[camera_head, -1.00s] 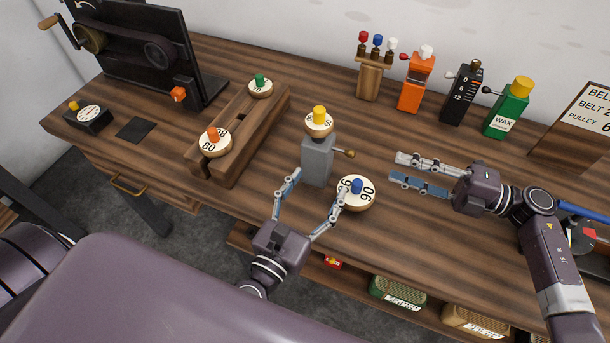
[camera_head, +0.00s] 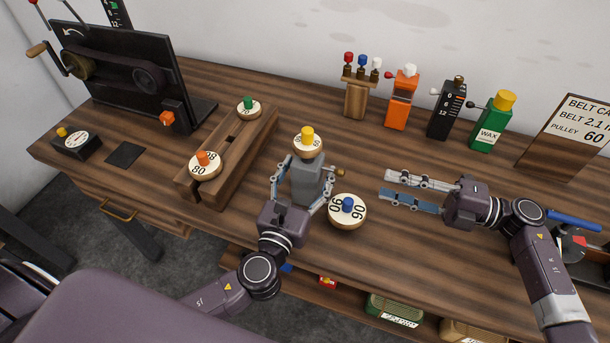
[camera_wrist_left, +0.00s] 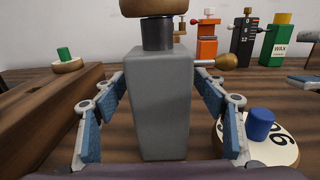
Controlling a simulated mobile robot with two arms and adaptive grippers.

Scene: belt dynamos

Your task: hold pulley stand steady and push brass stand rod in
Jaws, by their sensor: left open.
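The pulley stand (camera_head: 307,182) is a grey upright block with a wooden pulley and yellow knob (camera_head: 307,140) on top. In the left wrist view the grey block (camera_wrist_left: 160,105) stands between my fingers. The brass stand rod (camera_head: 340,172) sticks out of its right side; its knob and shaft show in the left wrist view (camera_wrist_left: 229,61). My left gripper (camera_head: 302,185) is open, with a finger on each side of the block; the left finger looks apart from it, contact on the right is unclear. My right gripper (camera_head: 384,183) is open and empty, right of the rod.
A blue-knobbed 90 pulley (camera_head: 347,211) lies close to my left gripper's right finger. A wooden rack (camera_head: 225,160) with orange- and green-knobbed pulleys stands left. Coloured bottles and tools line the back. Bare tabletop lies between the stand and the back row.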

